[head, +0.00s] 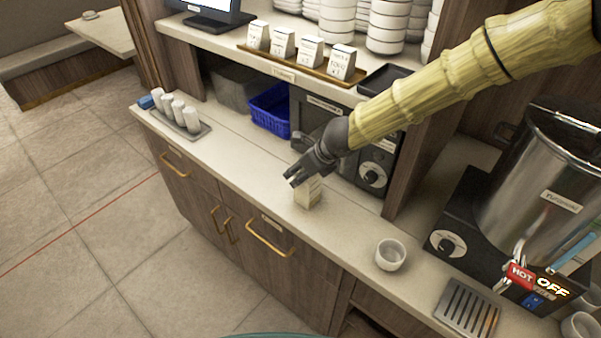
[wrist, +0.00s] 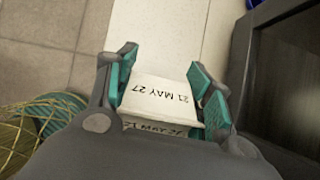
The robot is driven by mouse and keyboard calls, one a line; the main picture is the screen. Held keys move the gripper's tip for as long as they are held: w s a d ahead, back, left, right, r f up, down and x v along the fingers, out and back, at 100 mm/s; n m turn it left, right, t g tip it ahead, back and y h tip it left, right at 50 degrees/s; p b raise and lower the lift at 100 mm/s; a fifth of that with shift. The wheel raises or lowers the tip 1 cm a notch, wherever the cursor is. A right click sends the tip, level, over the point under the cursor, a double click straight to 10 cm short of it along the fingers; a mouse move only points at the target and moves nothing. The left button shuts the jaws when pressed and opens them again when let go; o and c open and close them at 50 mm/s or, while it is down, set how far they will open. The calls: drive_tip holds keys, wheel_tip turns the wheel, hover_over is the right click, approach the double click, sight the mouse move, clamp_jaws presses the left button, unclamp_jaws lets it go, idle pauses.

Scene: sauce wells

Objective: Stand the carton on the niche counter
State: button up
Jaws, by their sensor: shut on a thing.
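The carton (head: 309,192) is a small pale box on the niche counter (head: 258,172), in front of the dark microwave-like appliance. It looks upright, with its base at or very near the counter top. In the wrist view the carton (wrist: 160,92) shows a white top printed "21 MAY 27". My gripper (head: 308,179) reaches down from the right and is shut on the carton's upper part. In the wrist view the teal pads of my gripper (wrist: 163,88) lie on either side of it. I cannot tell whether the base touches the counter.
A dark appliance with a dial (head: 373,176) and a blue basket (head: 270,110) stand behind. A tray of white shakers (head: 183,117) is at the left. A white cup (head: 390,254) and a steel urn (head: 535,190) are at the right. The counter left of the carton is clear.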

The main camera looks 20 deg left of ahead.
drive_tip(key=shift+f, duration=0.1)
drive_tip(key=shift+f, duration=0.1)
drive_tip(key=o, duration=1.4)
drive_tip(key=shift+o, duration=0.2)
drive_tip(key=shift+d+r, duration=0.1)
drive_tip(key=shift+r, duration=0.15)
drive_tip(key=p+v, duration=0.1)
drive_tip(key=v, duration=1)
drive_tip(key=shift+s+d+r, duration=0.15)
drive_tip(key=shift+d+r, duration=0.05)
drive_tip(key=shift+r, duration=0.1)
